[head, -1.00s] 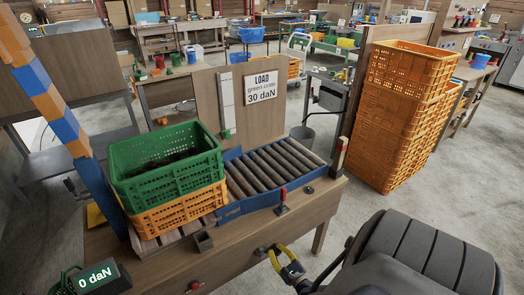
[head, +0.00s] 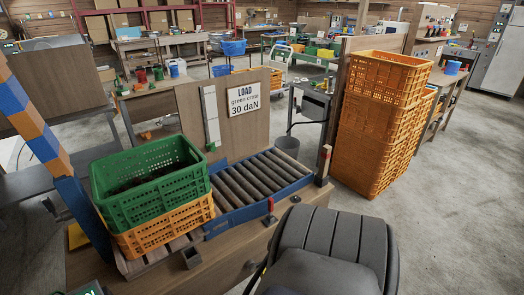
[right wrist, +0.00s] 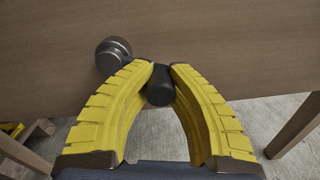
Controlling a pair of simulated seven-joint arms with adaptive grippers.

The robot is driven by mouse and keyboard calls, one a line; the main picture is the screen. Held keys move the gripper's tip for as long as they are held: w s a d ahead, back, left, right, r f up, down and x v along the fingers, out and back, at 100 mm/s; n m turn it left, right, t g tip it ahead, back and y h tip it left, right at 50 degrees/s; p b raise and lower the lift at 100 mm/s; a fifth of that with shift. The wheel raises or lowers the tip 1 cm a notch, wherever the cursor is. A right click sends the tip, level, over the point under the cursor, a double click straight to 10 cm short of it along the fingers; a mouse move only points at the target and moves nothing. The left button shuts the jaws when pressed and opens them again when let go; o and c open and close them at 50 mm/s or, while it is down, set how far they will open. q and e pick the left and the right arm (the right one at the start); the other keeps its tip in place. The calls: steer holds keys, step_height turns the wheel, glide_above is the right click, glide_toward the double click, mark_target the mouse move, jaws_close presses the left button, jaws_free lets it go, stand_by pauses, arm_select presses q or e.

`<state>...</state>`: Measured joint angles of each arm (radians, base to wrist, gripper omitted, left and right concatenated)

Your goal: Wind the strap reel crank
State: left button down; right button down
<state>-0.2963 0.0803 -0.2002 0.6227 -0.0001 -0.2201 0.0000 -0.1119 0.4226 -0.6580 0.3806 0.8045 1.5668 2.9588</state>
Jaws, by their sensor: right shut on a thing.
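In the right wrist view, my right gripper (right wrist: 161,78) has its yellow fingers closed on the black crank handle (right wrist: 160,90). The crank's round metal hub (right wrist: 113,54) is just up and left of the fingertips, against the wooden bench front (right wrist: 220,45). In the head view my dark arm covers that area, so the right gripper is hidden there. The green crate (head: 150,205) sits on an orange crate (head: 165,232) at the bench's left. A small display (head: 90,289) is cut off at the bottom edge. My left gripper is not in view.
A blue-framed roller conveyor (head: 262,185) lies right of the crates, with a load sign (head: 243,99) behind. A striped blue and orange post (head: 40,148) stands left. Tall stacked orange crates (head: 380,120) stand to the right. Grey floor (head: 455,215) is clear at the right.

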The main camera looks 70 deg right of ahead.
stand_by(0.4)
steer(key=c, duration=1.1)
jaws_free()
steer(key=shift+f, duration=0.1)
steer(key=v, duration=1.2)
